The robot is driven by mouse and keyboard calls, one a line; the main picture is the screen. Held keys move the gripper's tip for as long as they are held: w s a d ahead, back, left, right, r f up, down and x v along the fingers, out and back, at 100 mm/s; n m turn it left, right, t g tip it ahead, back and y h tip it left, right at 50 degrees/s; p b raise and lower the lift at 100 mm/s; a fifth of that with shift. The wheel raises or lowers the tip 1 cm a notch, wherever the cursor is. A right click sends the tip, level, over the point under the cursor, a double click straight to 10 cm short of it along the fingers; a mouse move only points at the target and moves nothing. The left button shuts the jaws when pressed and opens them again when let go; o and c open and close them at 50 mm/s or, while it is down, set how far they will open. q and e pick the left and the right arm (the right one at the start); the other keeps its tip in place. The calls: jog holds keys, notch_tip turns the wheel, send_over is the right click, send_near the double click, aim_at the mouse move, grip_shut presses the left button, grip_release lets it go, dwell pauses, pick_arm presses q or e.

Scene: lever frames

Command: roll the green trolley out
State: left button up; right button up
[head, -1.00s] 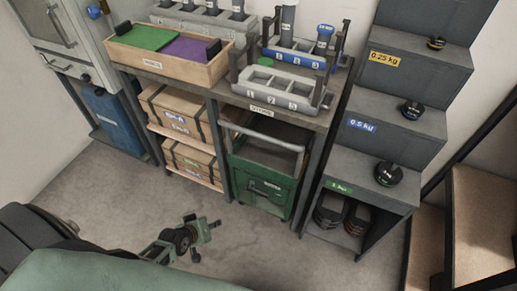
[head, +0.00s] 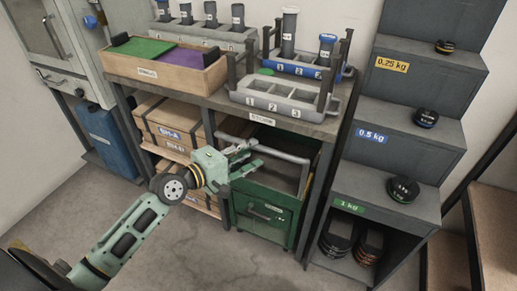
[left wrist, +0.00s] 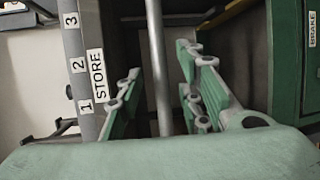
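The green trolley (head: 265,215) stands under the bench, in the bay left of the weight steps. Its grey handle bar (head: 285,153) runs across its top front. My left gripper (head: 250,155) is at the left part of the bar, with its fingers pointing right. In the left wrist view the gripper (left wrist: 160,85) is open, and the handle bar (left wrist: 157,60) passes between its two green fingers without visible contact. The trolley's green front (left wrist: 285,70) with a BRAKE label is at the right there. My right gripper is not in view.
The bench (head: 215,98) above carries a wooden tray (head: 165,72) and a grey numbered rack (head: 285,98). Boxes (head: 170,125) fill the shelf left of the trolley. Dark weight steps (head: 390,165) stand close on the right. The floor (head: 215,260) before the trolley looks clear.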

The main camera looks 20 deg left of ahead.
aim_at(256, 149)
pick_arm(q)
jog(key=shift+x, duration=2.1)
jog(key=shift+c, duration=0.2)
grip_shut()
